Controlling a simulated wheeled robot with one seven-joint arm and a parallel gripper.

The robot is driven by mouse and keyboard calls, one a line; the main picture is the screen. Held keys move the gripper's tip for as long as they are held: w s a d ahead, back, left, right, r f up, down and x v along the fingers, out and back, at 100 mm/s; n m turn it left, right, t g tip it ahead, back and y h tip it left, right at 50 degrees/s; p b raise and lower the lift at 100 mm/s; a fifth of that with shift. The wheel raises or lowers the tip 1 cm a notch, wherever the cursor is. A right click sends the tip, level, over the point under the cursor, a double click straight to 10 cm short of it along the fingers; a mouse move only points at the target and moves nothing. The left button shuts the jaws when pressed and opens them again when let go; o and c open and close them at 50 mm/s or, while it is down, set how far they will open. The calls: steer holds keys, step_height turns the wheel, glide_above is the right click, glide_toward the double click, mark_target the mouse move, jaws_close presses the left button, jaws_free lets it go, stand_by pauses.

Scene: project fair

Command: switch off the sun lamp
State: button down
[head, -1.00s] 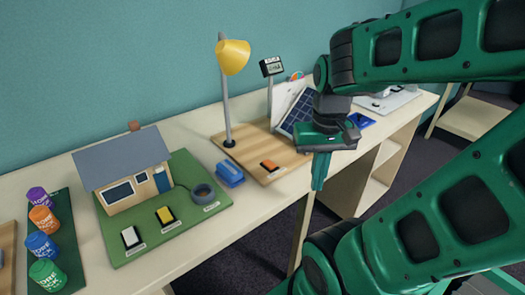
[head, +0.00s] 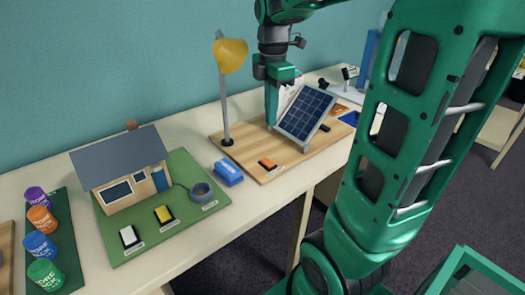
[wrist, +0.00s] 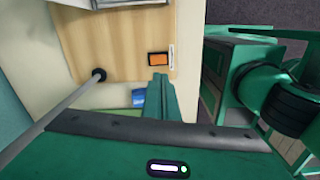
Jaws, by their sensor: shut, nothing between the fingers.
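The sun lamp (head: 230,54) has a yellow shade on a grey pole at the back left of a wooden board (head: 250,133). Its shade now looks a dull mustard. An orange rocker switch (head: 267,163) sits near the board's front edge; which side is pressed is too small to tell. It also shows in the wrist view (wrist: 158,59). My gripper (head: 271,121) is shut and empty, pointing down above the board, between lamp and solar panel, apart from the switch. Its fingers (wrist: 158,82) also show in the wrist view.
A tilted solar panel (head: 306,110) stands right of my gripper. A blue block (head: 229,172) lies left of the board. A model house (head: 122,178) with white and yellow switches stands on a green base (head: 185,232). Several coloured cans stand far left.

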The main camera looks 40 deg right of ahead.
mark_target(265, 159)
steer(key=shift+w+a+r+n, duration=0.1)
steer(key=shift+w+r+n, duration=0.15)
steer(key=shift+w+n, duration=0.85)
steer(key=shift+s, duration=0.1)
step_height(265, 159, down, 14)
steer(key=shift+f, duration=0.1)
